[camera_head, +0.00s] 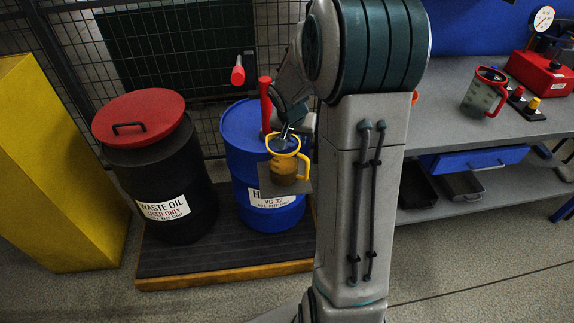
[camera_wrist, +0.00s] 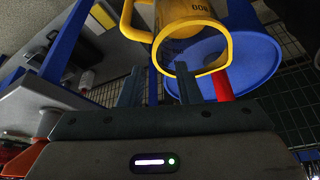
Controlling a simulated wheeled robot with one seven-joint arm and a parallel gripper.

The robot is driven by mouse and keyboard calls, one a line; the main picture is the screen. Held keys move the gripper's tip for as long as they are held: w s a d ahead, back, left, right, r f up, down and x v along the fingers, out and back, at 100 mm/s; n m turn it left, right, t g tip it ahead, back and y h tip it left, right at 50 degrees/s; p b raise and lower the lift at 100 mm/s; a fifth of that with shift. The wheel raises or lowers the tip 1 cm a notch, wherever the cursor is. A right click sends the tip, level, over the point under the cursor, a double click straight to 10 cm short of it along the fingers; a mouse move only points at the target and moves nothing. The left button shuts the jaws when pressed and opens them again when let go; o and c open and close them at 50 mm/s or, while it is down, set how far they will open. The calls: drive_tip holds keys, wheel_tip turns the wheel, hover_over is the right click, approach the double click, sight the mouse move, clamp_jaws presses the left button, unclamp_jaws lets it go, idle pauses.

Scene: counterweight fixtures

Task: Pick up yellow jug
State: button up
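The yellow jug (camera_head: 284,172) stands upright on a small grey ledge (camera_head: 266,183) in front of the blue drum (camera_head: 240,150). It has a yellow rim, a handle on its right side and an amber lower part. My gripper (camera_head: 285,135) is just above the jug's rim. In the wrist view the jug (camera_wrist: 200,50) is ahead at the top, with its handle to the left. My gripper (camera_wrist: 158,75) shows two fingers apart with nothing clearly held. One fingertip overlaps the rim in the picture; I cannot tell whether they touch.
A red pump handle (camera_head: 265,100) rises from the blue drum, close left of my gripper. A black waste-oil drum (camera_head: 150,165) with a red lid stands further left. At right, a grey bench (camera_head: 440,120) holds a clear jug (camera_head: 484,92) with a red handle and a red gauge unit (camera_head: 545,72).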

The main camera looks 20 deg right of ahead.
drive_tip(key=a+x, duration=0.1)
drive_tip(key=x, duration=0.2)
hover_over(297, 164)
drive_tip(key=shift+s+a+f+x, duration=0.1)
drive_tip(key=shift+a+x, duration=0.05)
drive_tip(key=shift+x, duration=0.7)
drive_tip(key=shift+s+a+f+x, duration=0.1)
drive_tip(key=shift+a+x, duration=0.05)
drive_tip(key=shift+x, duration=0.7)
drive_tip(key=shift+s+a+x, duration=0.1)
drive_tip(key=shift+a+x, duration=0.05)
drive_tip(key=shift+x, duration=0.7)
clamp_jaws()
